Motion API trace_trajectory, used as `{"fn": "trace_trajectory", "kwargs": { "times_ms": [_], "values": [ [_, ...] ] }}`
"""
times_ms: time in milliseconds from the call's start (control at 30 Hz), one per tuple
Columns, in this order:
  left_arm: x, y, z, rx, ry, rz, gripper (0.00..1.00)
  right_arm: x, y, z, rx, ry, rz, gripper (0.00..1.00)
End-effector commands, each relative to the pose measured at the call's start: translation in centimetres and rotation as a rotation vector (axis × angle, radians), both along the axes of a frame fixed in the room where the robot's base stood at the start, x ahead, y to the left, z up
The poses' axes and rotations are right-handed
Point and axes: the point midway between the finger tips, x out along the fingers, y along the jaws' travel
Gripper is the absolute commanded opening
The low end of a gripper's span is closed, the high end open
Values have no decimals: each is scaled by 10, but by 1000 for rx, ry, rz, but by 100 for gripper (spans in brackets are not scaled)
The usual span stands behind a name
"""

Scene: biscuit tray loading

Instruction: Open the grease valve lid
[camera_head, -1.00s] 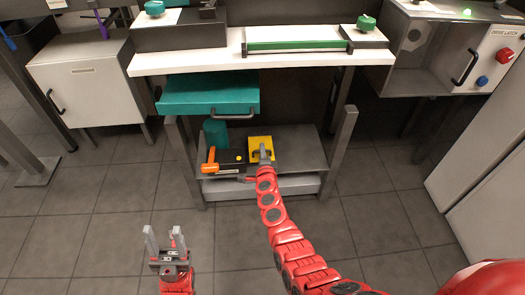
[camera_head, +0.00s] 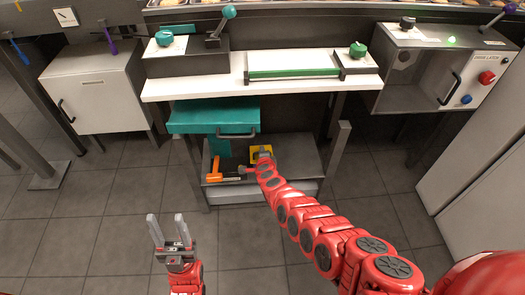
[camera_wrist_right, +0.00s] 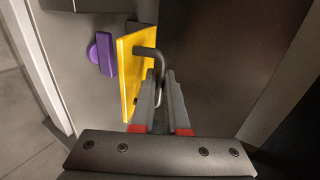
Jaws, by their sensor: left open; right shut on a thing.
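The yellow lid (camera_head: 254,158) is on the low shelf under the bench. In the right wrist view the lid (camera_wrist_right: 130,70) stands steeply, seen nearly edge-on, with a bent grey handle (camera_wrist_right: 150,50) on its right face. My right gripper (camera_wrist_right: 162,88) is shut on this handle. A purple knob (camera_wrist_right: 102,54) shows to the left of the lid, on the side away from the handle. In the head view my right gripper (camera_head: 264,160) hides part of the lid. My left gripper (camera_head: 168,224) is open and empty above the floor, well in front of the shelf.
The teal drawer (camera_head: 213,117) juts out above the shelf. The shelf's uprights (camera_head: 338,150) stand on both sides. The white bench top (camera_head: 215,84) is above. The floor in front is clear.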

Motion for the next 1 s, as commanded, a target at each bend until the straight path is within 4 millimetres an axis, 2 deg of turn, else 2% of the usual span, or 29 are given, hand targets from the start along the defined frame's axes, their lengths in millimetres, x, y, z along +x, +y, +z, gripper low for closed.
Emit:
{"fn": "trace_trajectory", "kwargs": {
  "times_ms": [33, 133, 433, 1000],
  "values": [
    [0, 0, 4, 0, 0, 0, 50, 4, -2, 7, -6, 19, 1, 0],
    [0, 0, 3, 0, 0, 0, 50, 7, -1, 9, -8, 64, 3, 0],
    [0, 0, -9, 0, 0, 0, 50, 15, 3, 15, 0, 188, 2, 0],
    [0, 0, -21, 0, 0, 0, 50, 24, 0, 23, 1, 187, -2, 0]
  ]
}}
